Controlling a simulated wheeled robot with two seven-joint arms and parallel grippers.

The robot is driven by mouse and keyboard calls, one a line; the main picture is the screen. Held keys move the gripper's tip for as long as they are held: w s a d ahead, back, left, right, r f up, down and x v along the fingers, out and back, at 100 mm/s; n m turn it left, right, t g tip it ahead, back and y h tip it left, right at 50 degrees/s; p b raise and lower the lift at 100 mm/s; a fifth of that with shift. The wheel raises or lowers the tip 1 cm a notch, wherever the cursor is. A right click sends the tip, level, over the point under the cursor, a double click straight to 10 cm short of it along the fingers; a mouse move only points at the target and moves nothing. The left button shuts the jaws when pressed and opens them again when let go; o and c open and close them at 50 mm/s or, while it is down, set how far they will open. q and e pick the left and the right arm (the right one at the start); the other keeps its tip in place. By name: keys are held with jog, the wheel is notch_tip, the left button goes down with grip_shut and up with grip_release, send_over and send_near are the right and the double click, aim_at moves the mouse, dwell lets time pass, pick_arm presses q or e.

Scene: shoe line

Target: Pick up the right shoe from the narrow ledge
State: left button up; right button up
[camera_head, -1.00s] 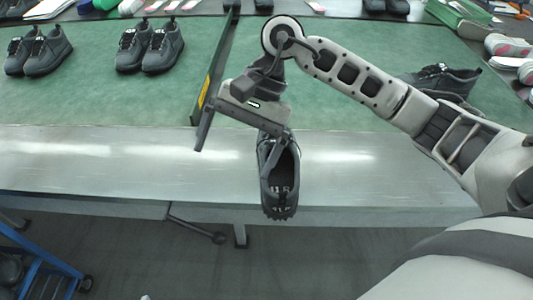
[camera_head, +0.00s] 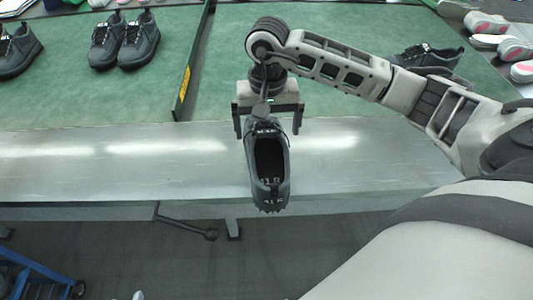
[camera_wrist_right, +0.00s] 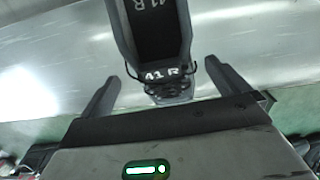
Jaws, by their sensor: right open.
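The dark grey shoe (camera_head: 283,178) marked "41 R" lies on the narrow metal ledge (camera_head: 370,165), one end by the ledge's front edge. My right gripper (camera_head: 268,127) is open above the shoe's far, laced end, one finger on each side of it. In the right wrist view the shoe (camera_wrist_right: 178,40) shows at the top centre, between the two spread fingers of the gripper (camera_wrist_right: 168,88). I cannot tell whether the fingers are at the shoe's height. My left gripper is not in view.
Behind the ledge is a green belt (camera_head: 330,25) with a dark divider (camera_head: 193,70). A pair of dark shoes (camera_head: 140,42) stands to its left, and another dark shoe (camera_head: 430,58) lies behind my right arm. The ledge is clear on both sides of the shoe.

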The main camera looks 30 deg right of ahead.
aim_at(266, 156)
jog(key=f, duration=0.5)
jog(key=shift+s+a+p, duration=0.1)
jog(key=shift+a+p, duration=0.15)
jog(key=shift+p, duration=0.15)
jog(key=c, duration=1.1)
